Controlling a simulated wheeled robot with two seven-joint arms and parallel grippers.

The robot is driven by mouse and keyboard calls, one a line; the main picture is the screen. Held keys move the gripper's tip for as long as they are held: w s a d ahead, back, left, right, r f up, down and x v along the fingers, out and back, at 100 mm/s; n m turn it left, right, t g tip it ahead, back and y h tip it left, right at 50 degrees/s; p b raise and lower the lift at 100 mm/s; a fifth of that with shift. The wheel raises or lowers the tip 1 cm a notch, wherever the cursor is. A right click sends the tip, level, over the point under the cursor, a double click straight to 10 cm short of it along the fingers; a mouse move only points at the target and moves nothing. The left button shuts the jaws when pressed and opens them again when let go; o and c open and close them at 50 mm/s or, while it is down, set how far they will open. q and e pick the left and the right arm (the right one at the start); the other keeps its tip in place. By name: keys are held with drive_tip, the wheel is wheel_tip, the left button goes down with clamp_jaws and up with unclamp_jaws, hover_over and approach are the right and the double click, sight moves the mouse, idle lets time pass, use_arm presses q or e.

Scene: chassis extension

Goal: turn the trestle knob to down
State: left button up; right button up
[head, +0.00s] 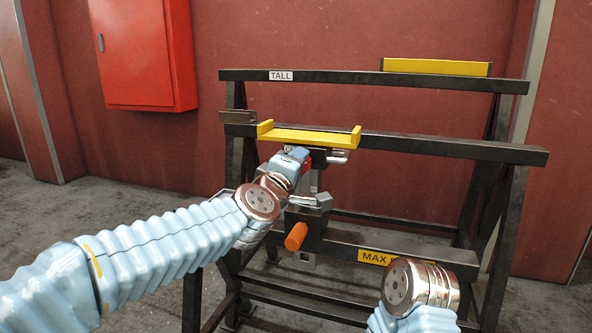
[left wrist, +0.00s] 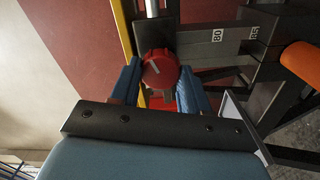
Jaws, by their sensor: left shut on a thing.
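The trestle knob (left wrist: 157,68) is round and red with a pale pointer line; in the left wrist view it sits between the blue fingers of my left gripper (left wrist: 158,84). My left gripper is shut on it. In the head view my left gripper (head: 300,157) reaches the middle of the trestle (head: 430,148), just under a yellow cradle (head: 312,137). The knob (head: 307,166) shows there only as a small red patch, mostly hidden by the gripper. I cannot read the words around the knob. My right forearm shows at the lower right, but its gripper is out of view.
An orange handle (head: 296,236) sticks out below my left gripper. A scale with marks 80 (left wrist: 217,35) and 85 is beside the knob. A red cabinet (head: 145,50) hangs on the wall at the left.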

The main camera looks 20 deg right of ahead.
use_arm(q)
drive_tip(key=shift+f+n+b, duration=0.2)
drive_tip(key=shift+n+b, duration=1.65)
drive_tip(key=shift+n, duration=4.75)
drive_tip(key=o, duration=1.1)
drive_tip(key=shift+c, duration=0.2)
drive_tip(key=shift+r, duration=0.1)
